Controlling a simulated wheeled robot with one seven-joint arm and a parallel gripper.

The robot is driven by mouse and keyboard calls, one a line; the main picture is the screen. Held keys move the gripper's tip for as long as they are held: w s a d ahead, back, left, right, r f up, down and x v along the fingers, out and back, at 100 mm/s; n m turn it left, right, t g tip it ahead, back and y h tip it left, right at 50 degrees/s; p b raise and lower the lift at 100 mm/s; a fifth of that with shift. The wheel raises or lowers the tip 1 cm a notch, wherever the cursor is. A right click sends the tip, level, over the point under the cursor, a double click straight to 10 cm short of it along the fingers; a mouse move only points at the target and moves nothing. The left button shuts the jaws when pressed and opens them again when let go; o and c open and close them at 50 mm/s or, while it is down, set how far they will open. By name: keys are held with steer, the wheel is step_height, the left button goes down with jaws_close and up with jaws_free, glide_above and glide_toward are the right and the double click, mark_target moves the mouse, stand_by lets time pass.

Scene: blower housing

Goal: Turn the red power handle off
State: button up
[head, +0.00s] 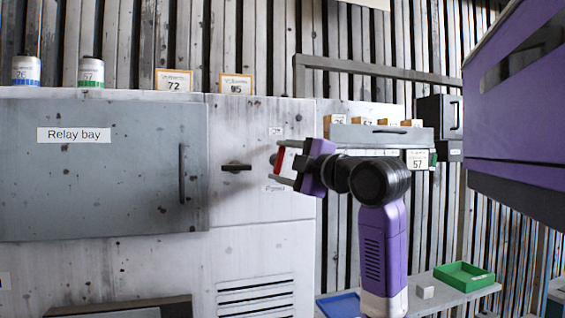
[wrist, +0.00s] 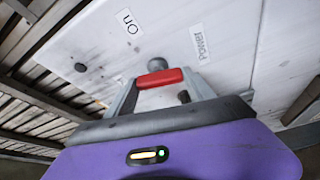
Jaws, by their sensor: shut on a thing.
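The red power handle (head: 279,160) stands out from the white cabinet panel and looks roughly upright in the head view. In the wrist view the red handle (wrist: 160,78) lies crosswise between the two fingers, with its round grey pivot behind it. My gripper (head: 276,162) reaches in from the right, one finger above the handle and one below. In the wrist view my gripper (wrist: 163,84) is shut on the handle's ends. An "On" label (wrist: 128,21) and a "Power" label (wrist: 200,44) are on the panel near the handle.
A black latch (head: 236,167) sits on the panel left of my gripper. The grey "Relay bay" door (head: 95,185) with a vertical handle is further left. A green tray (head: 464,275) and a small pale block (head: 425,291) are on the low table.

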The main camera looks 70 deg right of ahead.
steer(key=shift+n+g+y, duration=0.4)
steer(key=shift+n+g, duration=0.1)
steer(key=shift+n, duration=0.8)
steer(key=o, duration=1.4)
